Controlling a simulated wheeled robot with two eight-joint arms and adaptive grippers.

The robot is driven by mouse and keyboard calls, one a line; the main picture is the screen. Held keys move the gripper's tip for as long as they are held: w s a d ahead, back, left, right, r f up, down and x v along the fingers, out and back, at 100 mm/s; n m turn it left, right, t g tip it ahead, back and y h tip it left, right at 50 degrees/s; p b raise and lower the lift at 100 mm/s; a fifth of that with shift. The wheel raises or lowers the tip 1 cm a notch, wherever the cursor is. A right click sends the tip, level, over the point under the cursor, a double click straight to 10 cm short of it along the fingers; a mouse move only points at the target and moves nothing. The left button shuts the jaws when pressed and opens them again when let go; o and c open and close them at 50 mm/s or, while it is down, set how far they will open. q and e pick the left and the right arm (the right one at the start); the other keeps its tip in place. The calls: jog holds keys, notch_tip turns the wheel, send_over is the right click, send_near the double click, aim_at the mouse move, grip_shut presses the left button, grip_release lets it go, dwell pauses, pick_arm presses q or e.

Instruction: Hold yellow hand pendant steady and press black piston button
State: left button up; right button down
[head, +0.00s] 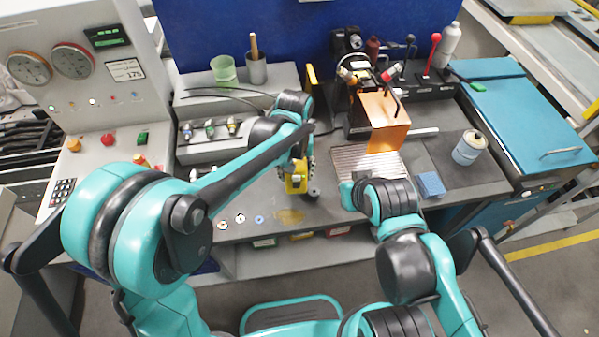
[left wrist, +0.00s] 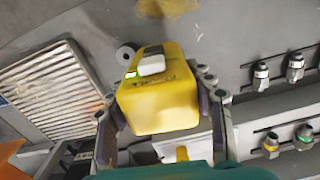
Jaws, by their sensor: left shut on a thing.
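The yellow hand pendant (head: 296,182) is held above the front of the workbench by my left gripper (head: 296,165). In the left wrist view the pendant (left wrist: 160,100) sits between the two fingers of my left gripper (left wrist: 165,115), which is shut on it. Its face carries a pale grey button-like cap (left wrist: 152,63) and a small green light (left wrist: 131,73). I cannot make out a black piston button for certain. My right arm ends to the right of the pendant, apart from it, and its gripper fingers do not show.
A ribbed metal plate (head: 350,160) lies right of the pendant, with an orange guard (head: 384,122) behind it. A green cup (head: 224,70) and a grey cup (head: 256,72) stand at the back. A white can (head: 468,148) and a blue block (head: 430,185) are at right.

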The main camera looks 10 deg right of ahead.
pick_arm(q)
jog(key=shift+w+a+f+b, duration=0.5)
jog(key=shift+a+f, duration=0.1)
jog(key=shift+f, duration=0.1)
jog(key=shift+w+a+f+b, duration=0.35)
jog(key=shift+a+f+b, duration=0.1)
jog(key=shift+a+f, duration=0.2)
jog(key=shift+w+a+f+b, duration=0.45)
jog(key=shift+a+f+b, duration=0.1)
jog(key=shift+f, duration=0.2)
jog(key=o, duration=0.8)
jog(key=c, duration=0.9)
